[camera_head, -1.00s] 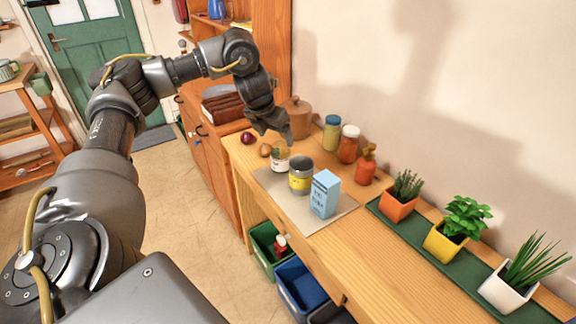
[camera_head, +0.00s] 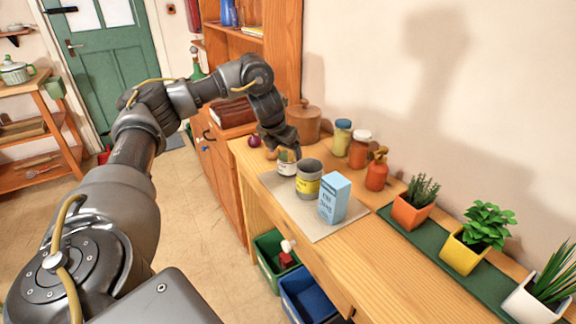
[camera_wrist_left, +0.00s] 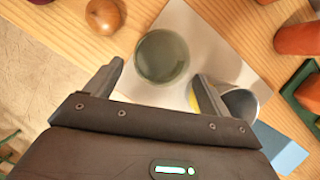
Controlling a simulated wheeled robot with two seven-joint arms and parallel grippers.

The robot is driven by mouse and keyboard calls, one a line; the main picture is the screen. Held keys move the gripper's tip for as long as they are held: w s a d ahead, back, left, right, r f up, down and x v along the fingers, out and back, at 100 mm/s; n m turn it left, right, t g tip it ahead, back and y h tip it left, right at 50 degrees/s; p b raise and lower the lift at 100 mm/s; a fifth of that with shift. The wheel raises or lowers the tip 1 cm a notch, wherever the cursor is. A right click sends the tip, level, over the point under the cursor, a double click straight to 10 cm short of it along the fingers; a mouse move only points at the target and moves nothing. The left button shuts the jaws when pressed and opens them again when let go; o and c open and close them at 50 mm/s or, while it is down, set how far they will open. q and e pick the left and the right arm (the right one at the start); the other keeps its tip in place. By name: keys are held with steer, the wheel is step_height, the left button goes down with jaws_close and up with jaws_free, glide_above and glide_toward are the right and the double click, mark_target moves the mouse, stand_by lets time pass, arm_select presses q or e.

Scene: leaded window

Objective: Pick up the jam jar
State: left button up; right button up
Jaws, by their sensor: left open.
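The jam jar (camera_head: 287,168) is a small glass jar with a pale label, standing upright on a light mat (camera_head: 318,229) on the wooden counter. My left gripper (camera_head: 284,148) is just above it, pointing down, and hides part of its top. In the left wrist view the jar (camera_wrist_left: 162,57) shows from above as a greenish round, lying between and slightly beyond the open fingertips (camera_wrist_left: 160,70). Nothing is held. I cannot tell whether a finger touches the jar. My right gripper is not in view.
A grey tin with a yellow band (camera_head: 308,187) stands close beside the jar, near one finger in the wrist view (camera_wrist_left: 240,104). An onion (camera_wrist_left: 104,16) lies on the other side. Bottles and potted plants line the wall.

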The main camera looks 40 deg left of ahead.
arm_select(q)
steer(key=x, duration=0.4)
steer(key=shift+w+a+f+p, duration=0.1)
steer(key=shift+w+a+p, duration=0.1)
steer(key=shift+w+p, duration=0.2)
steer(key=shift+w+f, duration=0.15)
steer(key=shift+f, duration=0.15)
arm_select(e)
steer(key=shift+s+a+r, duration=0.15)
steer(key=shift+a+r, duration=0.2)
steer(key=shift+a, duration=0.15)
arm_select(q)
steer(key=shift+r, duration=0.1)
steer(key=c, duration=1.2)
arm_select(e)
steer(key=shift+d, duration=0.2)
arm_select(q)
steer(key=shift+o, duration=0.2)
